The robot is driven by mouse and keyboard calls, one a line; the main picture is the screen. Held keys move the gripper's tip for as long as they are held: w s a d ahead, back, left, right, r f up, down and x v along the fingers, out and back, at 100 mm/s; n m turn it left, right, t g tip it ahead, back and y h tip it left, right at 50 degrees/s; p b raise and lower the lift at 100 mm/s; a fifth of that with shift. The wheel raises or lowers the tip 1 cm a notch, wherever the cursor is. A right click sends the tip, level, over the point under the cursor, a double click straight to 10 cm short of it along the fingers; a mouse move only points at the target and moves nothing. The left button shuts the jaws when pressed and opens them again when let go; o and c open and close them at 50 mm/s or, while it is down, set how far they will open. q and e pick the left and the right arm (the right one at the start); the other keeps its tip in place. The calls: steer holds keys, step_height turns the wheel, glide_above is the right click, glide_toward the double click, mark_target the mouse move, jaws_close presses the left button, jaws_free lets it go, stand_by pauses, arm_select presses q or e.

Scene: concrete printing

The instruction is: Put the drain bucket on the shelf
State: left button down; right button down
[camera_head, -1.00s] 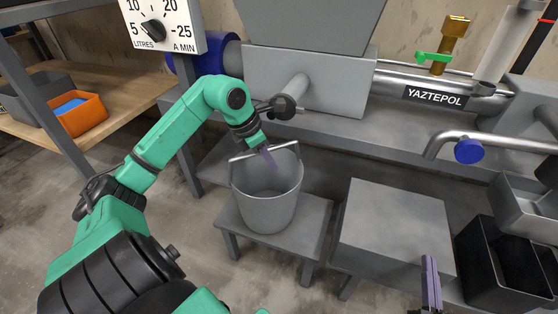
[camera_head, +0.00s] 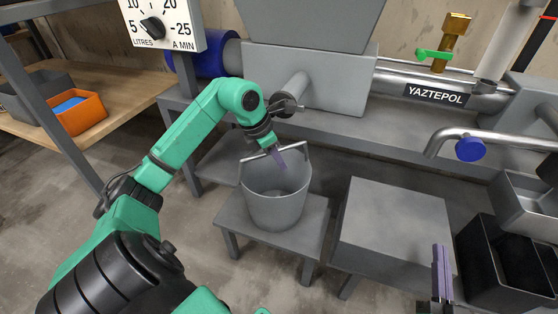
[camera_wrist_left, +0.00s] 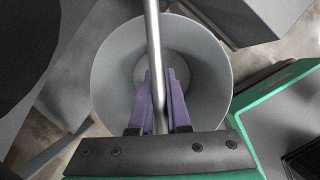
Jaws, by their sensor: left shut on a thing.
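The drain bucket (camera_head: 265,205) is grey, upright and looks empty inside. It is at the small grey stool (camera_head: 315,225); I cannot tell whether its base touches the top. My left gripper (camera_head: 277,155) is shut on the bucket's bar handle above the rim. In the left wrist view the purple fingers (camera_wrist_left: 160,98) close around the handle bar (camera_wrist_left: 153,40), with the bucket (camera_wrist_left: 108,75) below. My right gripper (camera_head: 441,272) is at the lower right, away from the bucket; its opening is unclear. A wooden shelf (camera_head: 125,100) stands at the left.
An orange bin (camera_head: 82,117) and a grey bin (camera_head: 40,90) sit on the wooden shelf, with bare board to their right. A grey post (camera_head: 45,120) stands before it. A grey block (camera_head: 392,225) is right of the stool. The machine's spout (camera_head: 292,90) is above the bucket.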

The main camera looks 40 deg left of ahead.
steer(key=shift+r, duration=0.1)
stand_by(0.4)
arm_select(q)
steer(key=c, duration=0.9)
jaws_free()
steer(key=shift+c, duration=0.2)
steer(key=shift+o, duration=0.3)
arm_select(e)
steer(key=shift+w+r, duration=0.1)
steer(key=shift+r, duration=0.15)
steer(key=shift+w+r, duration=0.1)
